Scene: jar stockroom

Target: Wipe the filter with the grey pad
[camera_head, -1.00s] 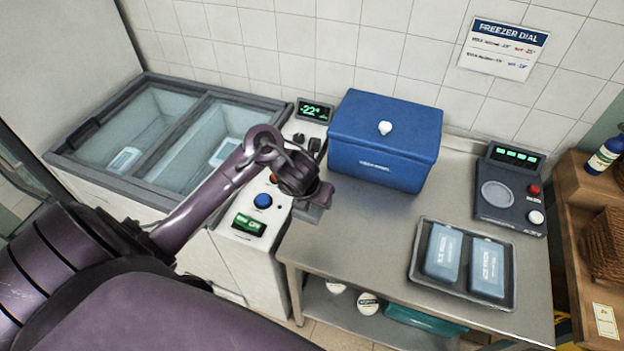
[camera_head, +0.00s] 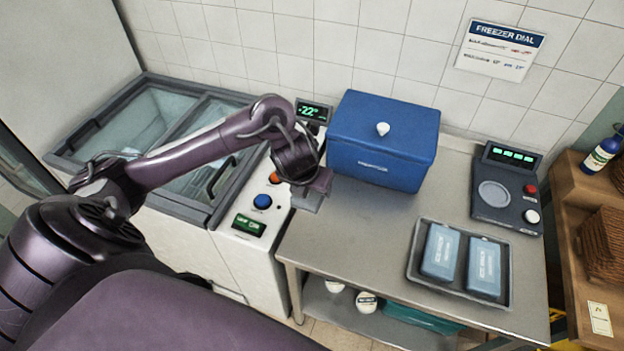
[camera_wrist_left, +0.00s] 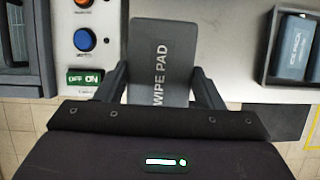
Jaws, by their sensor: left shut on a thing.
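The grey pad (camera_wrist_left: 160,62), marked "WIPE PAD", is between the fingers of my left gripper (camera_wrist_left: 160,88) in the left wrist view. The gripper is shut on it. I cannot pick out a filter in either view. My right gripper is not in view.
The freezer's white control panel (camera_head: 240,228) has a blue button (camera_head: 262,201). The blue lidded box (camera_head: 383,150), a tray (camera_head: 412,272) with two ice packs and a dark scale-like device (camera_head: 505,205) stand on the metal table (camera_head: 350,235).

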